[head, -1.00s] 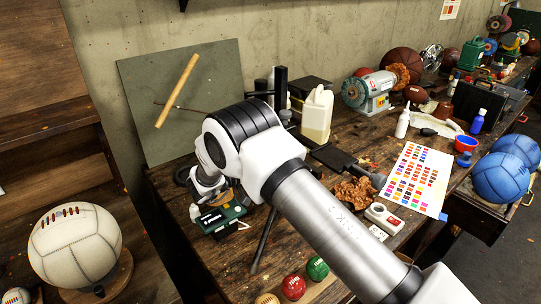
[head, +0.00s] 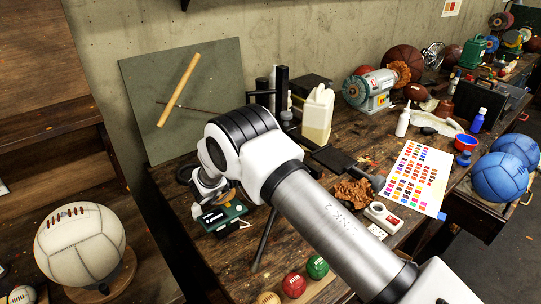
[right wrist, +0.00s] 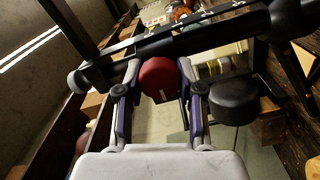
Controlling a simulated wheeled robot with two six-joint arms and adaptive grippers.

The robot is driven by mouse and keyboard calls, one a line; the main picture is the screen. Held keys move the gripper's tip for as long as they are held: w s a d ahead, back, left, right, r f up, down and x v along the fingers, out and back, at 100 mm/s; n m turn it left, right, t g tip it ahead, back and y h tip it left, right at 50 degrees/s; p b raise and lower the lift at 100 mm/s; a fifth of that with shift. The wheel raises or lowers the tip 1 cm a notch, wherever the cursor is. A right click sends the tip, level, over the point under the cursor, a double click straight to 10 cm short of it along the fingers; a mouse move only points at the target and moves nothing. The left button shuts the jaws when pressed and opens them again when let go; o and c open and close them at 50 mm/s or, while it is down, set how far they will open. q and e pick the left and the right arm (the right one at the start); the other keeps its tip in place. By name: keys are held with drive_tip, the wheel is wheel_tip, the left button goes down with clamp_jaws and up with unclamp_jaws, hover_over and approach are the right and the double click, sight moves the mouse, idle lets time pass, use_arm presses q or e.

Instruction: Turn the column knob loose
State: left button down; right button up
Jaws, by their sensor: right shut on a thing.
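In the right wrist view, a rounded red knob (right wrist: 161,77) sits between the two fingers of my right gripper (right wrist: 160,84). The gripper is shut on it, with a finger on either side. A dark bar (right wrist: 185,39) with pale marks crosses just beyond the knob, and a black round part (right wrist: 234,100) is to the right. A dark upright column (head: 282,94) stands behind the arm's bend. My left gripper is not in view.
The wooden bench (head: 330,235) is crowded. A pale jug (head: 318,115), a grinder (head: 370,90), a colour chart (head: 416,180) and a green device (head: 222,215) stand around my arm. Small balls (head: 293,285) lie at the front edge. A white ball (head: 80,243) is at left.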

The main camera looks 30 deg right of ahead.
drive_tip(key=shift+s+f+n, duration=0.1)
drive_tip(key=shift+f+n, duration=0.15)
drive_tip(key=shift+n, duration=1.05)
drive_tip(key=o, duration=0.9)
drive_tip(key=shift+o, duration=1.3)
drive_tip(key=shift+d, duration=0.25)
drive_tip(key=shift+r, duration=0.1)
drive_tip(key=a, duration=1.2)
drive_tip(key=shift+s, duration=0.45)
